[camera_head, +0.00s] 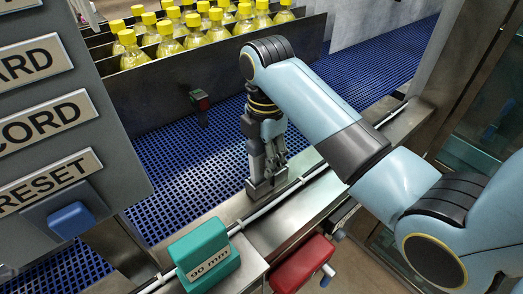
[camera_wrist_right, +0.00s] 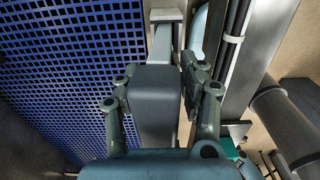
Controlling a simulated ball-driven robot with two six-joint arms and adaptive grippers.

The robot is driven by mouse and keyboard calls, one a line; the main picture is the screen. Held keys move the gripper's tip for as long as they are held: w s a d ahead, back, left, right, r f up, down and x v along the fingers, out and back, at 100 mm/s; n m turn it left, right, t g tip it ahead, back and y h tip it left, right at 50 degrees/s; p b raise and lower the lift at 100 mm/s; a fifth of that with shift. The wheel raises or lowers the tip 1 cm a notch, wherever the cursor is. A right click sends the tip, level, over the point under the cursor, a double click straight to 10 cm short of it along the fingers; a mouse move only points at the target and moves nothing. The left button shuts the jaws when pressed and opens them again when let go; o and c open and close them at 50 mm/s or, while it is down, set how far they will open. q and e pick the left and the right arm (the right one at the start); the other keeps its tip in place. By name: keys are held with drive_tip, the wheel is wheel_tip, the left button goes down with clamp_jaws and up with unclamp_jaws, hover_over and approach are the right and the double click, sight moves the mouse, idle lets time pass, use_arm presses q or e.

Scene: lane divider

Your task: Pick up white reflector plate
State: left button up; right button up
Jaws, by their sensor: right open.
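I cannot make out a clearly white reflector plate in either view. My right gripper (camera_head: 267,182) points down over the metal rail beside the blue belt. In the right wrist view its open fingers (camera_wrist_right: 158,85) stand on both sides of a dark grey block and a grey upright part (camera_wrist_right: 166,28) with a wider end. I cannot tell whether the fingers touch that part or whether it belongs to the plate's mount. The gripper and arm hide part of the rail. My left gripper is not in view.
A blue mesh belt (camera_head: 185,165) runs behind the rail. Yellow-capped bottles (camera_head: 205,30) stand in lanes behind a dark divider (camera_head: 160,85) with a small red and green device (camera_head: 200,99). A green "90 mm" block (camera_head: 204,255), a red clamp (camera_head: 302,264) and a button panel (camera_head: 50,110) are near.

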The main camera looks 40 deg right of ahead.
drive_tip(key=shift+s, duration=0.4)
drive_tip(key=shift+s+r, duration=0.15)
drive_tip(key=c, duration=0.3)
drive_tip(key=shift+c, duration=1.2)
drive_tip(key=shift+w, duration=0.2)
drive_tip(key=shift+c, duration=1.3)
clamp_jaws()
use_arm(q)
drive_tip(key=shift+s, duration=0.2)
